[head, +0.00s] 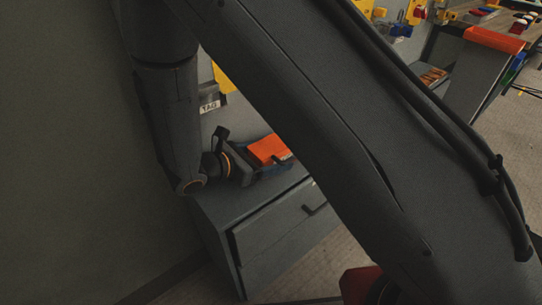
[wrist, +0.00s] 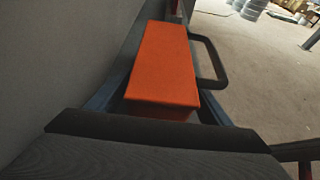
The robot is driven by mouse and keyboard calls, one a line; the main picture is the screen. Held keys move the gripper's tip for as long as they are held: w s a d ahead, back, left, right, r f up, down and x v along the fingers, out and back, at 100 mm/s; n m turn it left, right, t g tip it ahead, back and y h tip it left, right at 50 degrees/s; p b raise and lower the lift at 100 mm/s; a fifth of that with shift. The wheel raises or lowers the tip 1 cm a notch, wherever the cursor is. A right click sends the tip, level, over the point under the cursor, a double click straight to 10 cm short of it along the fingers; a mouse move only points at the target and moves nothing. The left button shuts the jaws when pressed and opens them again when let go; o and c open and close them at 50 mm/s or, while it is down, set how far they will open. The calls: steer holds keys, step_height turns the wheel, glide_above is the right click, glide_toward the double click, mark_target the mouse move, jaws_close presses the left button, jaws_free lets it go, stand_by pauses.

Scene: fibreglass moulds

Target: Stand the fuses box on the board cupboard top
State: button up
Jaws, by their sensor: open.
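The orange box (head: 266,150), which I take for the fuses box, is at the top of a grey cupboard (head: 245,207) in the head view. In the wrist view the box (wrist: 163,65) lies lengthwise ahead of my palm, between the two fingers. My gripper (head: 272,163) is open around it, with a finger along each side in the wrist view (wrist: 165,95). A narrow gap shows at the right finger. The box's underside is hidden, so its contact with the top cannot be told. No label shows on it.
A drawer front with a dark handle (head: 313,209) is on the cupboard's side. A wall with a tag plate (head: 209,107) and yellow fittings stands close behind. A workbench with an orange item (head: 494,39) is at upper right. Open floor (wrist: 265,80) lies to the right.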

mark_target(254, 159)
steer(key=v, duration=1.2)
steer(key=shift+b, duration=0.3)
